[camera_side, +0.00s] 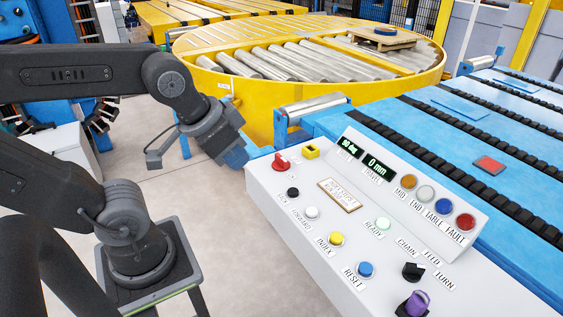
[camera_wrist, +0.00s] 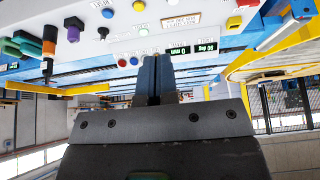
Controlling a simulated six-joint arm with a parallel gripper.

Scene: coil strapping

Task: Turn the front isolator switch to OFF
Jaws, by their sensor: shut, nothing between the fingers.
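A red rotary knob, which looks like the isolator switch (camera_side: 281,163), sits at the near left corner of the sloped white control panel (camera_side: 290,205). Its position marks are too small to read. In the wrist view, a red part of it (camera_wrist: 248,3) shows at the top edge, cut off by the frame. My gripper (camera_side: 237,158) has blue fingertips, hangs just left of the panel's corner and is apart from the knob. In the wrist view, the fingers (camera_wrist: 156,75) are together and empty, pointing toward the panel.
A yellow square part (camera_side: 311,152) sits just beyond the knob. The yellow roller turntable (camera_side: 250,105) and blue chain conveyor (camera_side: 440,115) lie behind. Floor left of the panel is clear.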

